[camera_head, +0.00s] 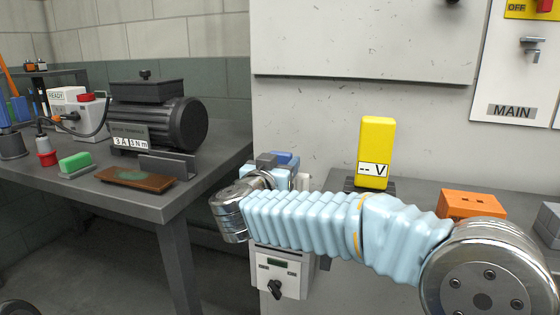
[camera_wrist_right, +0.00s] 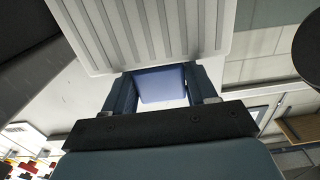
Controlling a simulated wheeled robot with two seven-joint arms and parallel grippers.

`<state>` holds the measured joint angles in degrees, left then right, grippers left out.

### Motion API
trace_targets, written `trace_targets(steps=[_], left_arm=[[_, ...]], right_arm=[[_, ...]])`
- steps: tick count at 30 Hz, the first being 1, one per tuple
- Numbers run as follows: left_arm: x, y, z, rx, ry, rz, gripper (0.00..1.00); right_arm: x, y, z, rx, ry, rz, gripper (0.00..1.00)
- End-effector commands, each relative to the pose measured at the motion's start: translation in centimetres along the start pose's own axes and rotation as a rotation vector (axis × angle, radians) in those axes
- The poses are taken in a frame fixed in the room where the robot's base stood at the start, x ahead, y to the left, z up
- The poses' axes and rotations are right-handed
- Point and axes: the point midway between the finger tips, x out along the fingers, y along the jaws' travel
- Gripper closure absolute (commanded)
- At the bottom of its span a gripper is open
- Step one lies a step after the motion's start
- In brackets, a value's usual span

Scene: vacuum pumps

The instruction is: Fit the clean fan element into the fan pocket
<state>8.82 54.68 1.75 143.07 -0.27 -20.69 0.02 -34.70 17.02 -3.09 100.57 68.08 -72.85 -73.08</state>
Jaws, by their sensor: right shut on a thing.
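My right gripper (camera_wrist_right: 163,92) is shut on a blue piece, which I take to be the clean fan element (camera_wrist_right: 162,84). In the wrist view it sits between the two dark fingers. A pale ribbed panel (camera_wrist_right: 150,35) lies just past the fingertips; I cannot tell whether it joins the blue piece. In the head view my right arm reaches left across the bench, and its gripper (camera_head: 280,165) is mostly hidden behind the wrist. A white box with a knob and display (camera_head: 282,272) shows below it. I cannot make out the fan pocket. My left gripper is not in view.
A yellow meter (camera_head: 377,150) and an orange block (camera_head: 470,204) stand behind my arm on the right bench. The left bench (camera_head: 100,205) holds a black motor (camera_head: 180,125), a green block (camera_head: 75,161) and a brown tray (camera_head: 150,183). A gap separates the benches.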

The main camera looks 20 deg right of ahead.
Motion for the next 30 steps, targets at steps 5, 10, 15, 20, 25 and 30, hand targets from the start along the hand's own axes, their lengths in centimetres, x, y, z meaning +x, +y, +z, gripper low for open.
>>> trace_targets(steps=[5,10,15,20,25,30], left_arm=[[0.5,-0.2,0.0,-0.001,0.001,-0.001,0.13],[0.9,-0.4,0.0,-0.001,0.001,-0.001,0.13],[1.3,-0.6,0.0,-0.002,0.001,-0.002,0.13],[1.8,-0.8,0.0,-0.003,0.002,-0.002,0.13],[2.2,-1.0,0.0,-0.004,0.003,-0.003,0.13],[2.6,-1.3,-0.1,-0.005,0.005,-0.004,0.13]], right_arm=[[0.0,0.0,1.0,-0.001,0.000,0.000,0.92],[0.0,0.0,1.9,-0.001,-0.001,0.000,0.92],[0.0,0.0,2.8,-0.002,0.000,0.001,0.92],[0.0,0.0,3.6,-0.001,0.000,0.001,0.92],[0.0,0.0,4.4,-0.001,0.000,0.001,0.92],[0.0,0.0,5.3,-0.002,0.000,0.001,0.92]])
